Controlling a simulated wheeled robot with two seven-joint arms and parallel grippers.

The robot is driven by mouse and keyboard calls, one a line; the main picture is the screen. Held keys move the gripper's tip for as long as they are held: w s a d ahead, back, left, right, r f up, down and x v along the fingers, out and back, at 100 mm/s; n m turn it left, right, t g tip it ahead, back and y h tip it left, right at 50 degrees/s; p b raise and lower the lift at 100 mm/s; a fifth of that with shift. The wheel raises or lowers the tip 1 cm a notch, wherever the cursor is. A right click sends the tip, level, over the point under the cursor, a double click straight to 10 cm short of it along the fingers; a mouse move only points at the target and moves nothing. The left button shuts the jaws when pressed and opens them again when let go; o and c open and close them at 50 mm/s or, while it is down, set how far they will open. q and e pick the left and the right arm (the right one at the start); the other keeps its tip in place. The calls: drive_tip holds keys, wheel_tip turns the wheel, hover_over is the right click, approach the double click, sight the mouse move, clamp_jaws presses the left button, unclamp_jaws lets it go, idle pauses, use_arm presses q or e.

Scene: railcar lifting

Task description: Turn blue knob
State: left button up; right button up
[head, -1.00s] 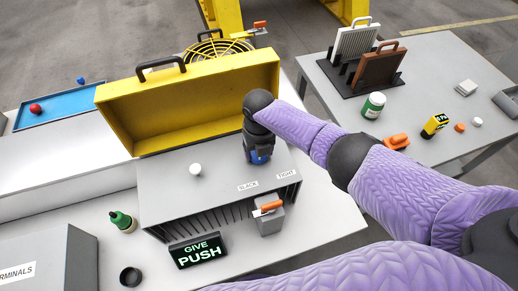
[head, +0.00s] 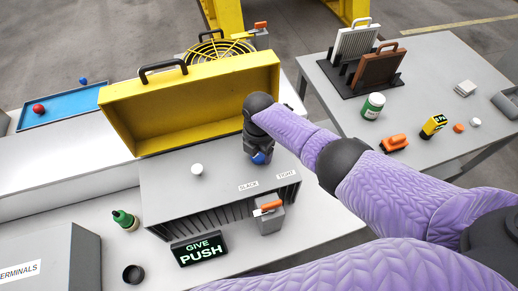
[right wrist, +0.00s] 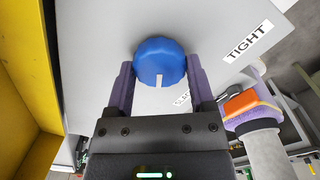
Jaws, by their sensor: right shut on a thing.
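The blue knob (head: 259,158) stands on top of the grey box (head: 165,190), just behind the SLACK label (head: 248,186) and TIGHT label (head: 286,174). My right gripper (head: 257,152) comes down over it. In the right wrist view the knob (right wrist: 160,58) is round, with a white mark on its rim facing the gripper's palm. The two purple fingers of the right gripper (right wrist: 160,84) are shut on its opposite sides. Part of the SLACK label is hidden behind a finger there. My left gripper is out of view.
A yellow open lid (head: 200,98) rises close behind the box. A white knob (head: 197,169) sits left on the box top. An orange-handled switch (head: 268,208) and a GIVE PUSH sign (head: 199,249) stand in front. A side table (head: 435,75) is at the right.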

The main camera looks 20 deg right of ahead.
drive_tip(key=m, duration=0.4)
drive_tip(key=shift+r+m+p, duration=0.1)
drive_tip(key=shift+m+p, duration=0.2)
drive_tip(key=m, duration=0.3)
drive_tip(key=shift+w+m, duration=0.1)
drive_tip(key=shift+m, duration=0.3)
drive_tip(key=m+p, duration=0.1)
drive_tip(key=m, duration=1.1)
drive_tip(key=shift+m, duration=0.3)
drive_tip(key=m, duration=0.3)
drive_tip(key=shift+m+p, duration=0.3)
drive_tip(key=shift+p, duration=0.05)
drive_tip(key=m, duration=0.9)
drive_tip(key=shift+d, duration=0.1)
drive_tip(key=m, duration=1.2)
drive_tip(key=shift+m, duration=0.4)
drive_tip(key=m, duration=0.6)
drive_tip(key=m+b, duration=0.1)
drive_tip(key=m, duration=0.5)
